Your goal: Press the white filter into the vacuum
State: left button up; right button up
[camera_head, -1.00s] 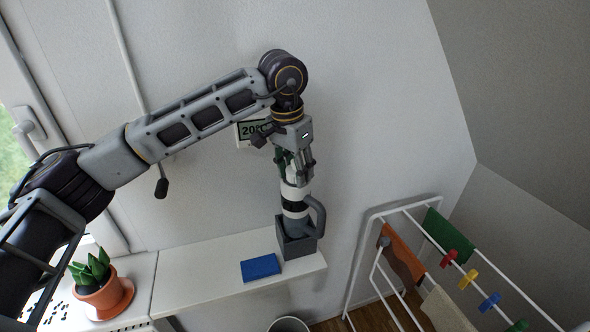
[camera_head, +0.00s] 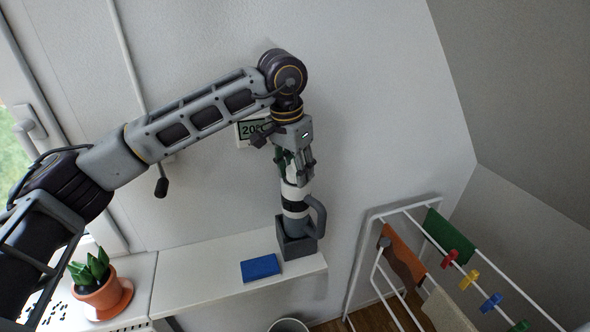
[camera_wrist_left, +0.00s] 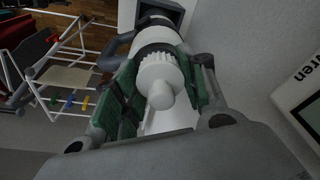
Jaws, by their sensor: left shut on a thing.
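The vacuum (camera_head: 297,229) is a small grey and white handheld body with a looped side handle and a black band, standing upright in a dark grey square base on the shelf. The white filter (camera_wrist_left: 160,77), ribbed with a rounded knob, sits at the vacuum's upper end in the left wrist view. My left gripper (camera_head: 296,172) points down from above, its green-padded fingers shut on the filter from both sides. The filter lines up with the vacuum below it. I cannot tell how deep it sits, as the fingers partly hide the joint. My right gripper is not in view.
A potted plant (camera_head: 100,290) stands at the far left. A wall display (camera_head: 246,131) is behind my arm. A drying rack (camera_head: 376,212) with cloths and pegs stands at the right.

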pick_arm(q)
jog(key=shift+s+f, duration=0.2)
jog(key=shift+f, duration=1)
jog(key=shift+c, duration=0.8)
jog(key=o, duration=1.4)
jog(key=shift+w+f, duration=0.15)
jog(key=shift+w, duration=0.35)
jog(key=shift+s+r, duration=0.15)
jog(key=shift+r, duration=0.05)
